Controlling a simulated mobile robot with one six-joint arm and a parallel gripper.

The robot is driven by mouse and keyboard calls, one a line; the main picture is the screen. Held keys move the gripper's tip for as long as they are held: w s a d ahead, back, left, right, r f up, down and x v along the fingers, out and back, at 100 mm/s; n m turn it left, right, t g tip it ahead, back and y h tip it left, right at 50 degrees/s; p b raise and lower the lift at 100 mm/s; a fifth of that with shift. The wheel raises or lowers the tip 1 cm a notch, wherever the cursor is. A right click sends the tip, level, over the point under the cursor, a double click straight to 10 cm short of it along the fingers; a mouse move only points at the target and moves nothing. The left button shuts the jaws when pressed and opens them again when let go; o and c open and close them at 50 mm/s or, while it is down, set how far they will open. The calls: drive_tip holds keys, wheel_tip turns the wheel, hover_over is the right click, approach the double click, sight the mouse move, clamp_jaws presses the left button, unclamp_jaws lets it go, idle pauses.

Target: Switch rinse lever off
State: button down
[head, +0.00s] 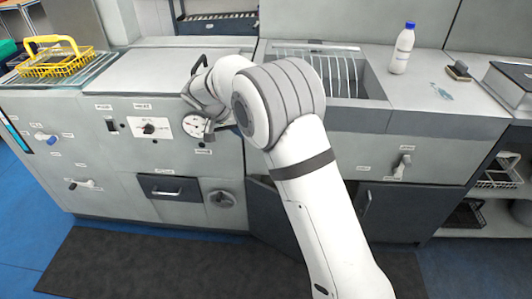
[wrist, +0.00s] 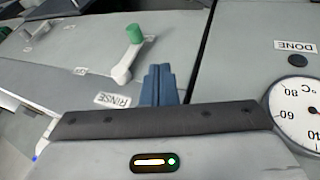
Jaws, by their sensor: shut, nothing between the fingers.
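The rinse lever (wrist: 123,67) shows in the wrist view as a short white arm with a green end knob (wrist: 134,33). It is mounted on a grey panel, beside a label reading RINSE (wrist: 112,100). My gripper (wrist: 158,70) has its blue fingers together and nothing between them. Its tips are just to the right of the lever's base and appear apart from it. In the head view my white arm reaches over the counter front and hides the lever; my gripper's fingers are mostly hidden there too.
A round temperature dial (head: 196,126) is close by my wrist, and also shows in the wrist view (wrist: 299,108). A DONE label (wrist: 295,46) is above it. Other knobs, a drawer (head: 168,187) and a sink (head: 330,75) surround the arm. A bottle (head: 402,50) stands right.

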drive_tip(key=shift+d, duration=0.1)
drive_tip(key=s+d+r+b+x, duration=0.1)
drive_tip(key=d+x, duration=0.1)
drive_tip(key=x, duration=1)
drive_tip(key=shift+d+f, duration=0.2)
drive_tip(key=shift+d, duration=0.25)
